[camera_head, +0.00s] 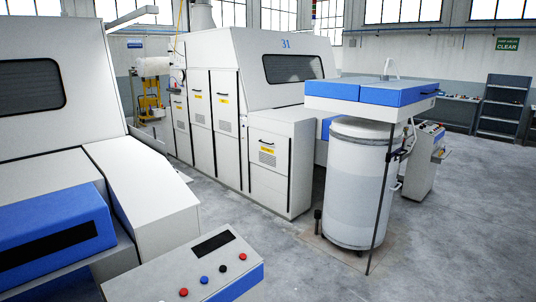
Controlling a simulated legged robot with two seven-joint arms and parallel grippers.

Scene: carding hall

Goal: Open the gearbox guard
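A white carding machine (285,42) marked 31 stands in the middle of the view, some way off. Its side has tall white panels (225,100) with black handles and yellow labels. A lower white box (270,185) at its near end has a black handle (266,143), a yellow label and a vent. These panels look shut. I cannot tell which of them is the gearbox guard, as the labels are too small to read. Neither of my grippers is in view.
A white can (355,185) stands under a blue-topped unit (372,92), with a thin dark post in front. Another machine (60,130) and a button console (185,270) fill the left foreground. Grey floor (270,250) is clear between them. Shelves (500,107) stand at the back right.

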